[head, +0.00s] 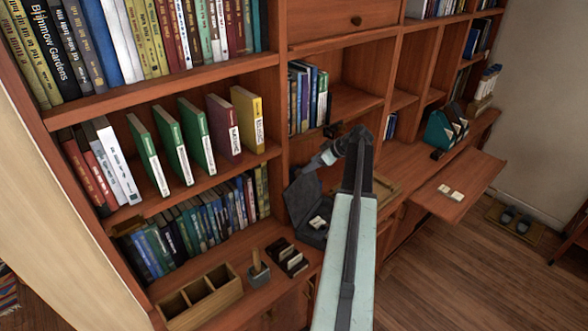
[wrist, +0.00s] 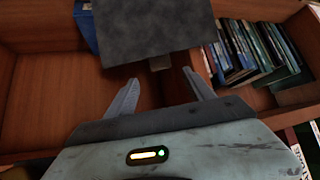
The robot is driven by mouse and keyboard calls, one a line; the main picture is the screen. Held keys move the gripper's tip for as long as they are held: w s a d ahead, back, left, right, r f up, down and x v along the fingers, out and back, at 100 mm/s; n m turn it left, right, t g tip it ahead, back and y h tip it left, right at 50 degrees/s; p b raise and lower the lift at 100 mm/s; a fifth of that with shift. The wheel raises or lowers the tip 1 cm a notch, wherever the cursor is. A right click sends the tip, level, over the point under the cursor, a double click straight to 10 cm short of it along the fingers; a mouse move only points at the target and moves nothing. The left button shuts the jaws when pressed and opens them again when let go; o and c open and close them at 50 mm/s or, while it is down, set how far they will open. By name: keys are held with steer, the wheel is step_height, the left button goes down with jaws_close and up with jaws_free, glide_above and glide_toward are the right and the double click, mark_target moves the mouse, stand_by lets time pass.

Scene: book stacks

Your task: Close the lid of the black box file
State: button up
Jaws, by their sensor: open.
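The black box file (head: 312,235) sits on the shelf ledge left of my arm, with pale items inside. Its dark lid (head: 303,198) is open and stands raised at the back. In the wrist view a flat dark grey panel, which looks like the lid (wrist: 155,32), fills the top middle. My gripper (head: 312,168) is just above the lid in the head view. In the wrist view my gripper (wrist: 162,88) has its two fingers spread, with nothing seen between them. The panel's near edge is just beyond the fingertips; I cannot tell whether they touch. My arm hides part of the box's right side.
Books (head: 190,235) fill the shelf behind. A pull-out board (head: 458,188) juts out at right.

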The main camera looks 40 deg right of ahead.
mark_target(297, 171)
steer(key=b+x, duration=0.5)
steer(key=x, duration=0.3)
steer(key=shift+r, duration=0.1)
jaws_close()
steer(key=shift+a, duration=0.1)
steer(key=shift+b, duration=0.35)
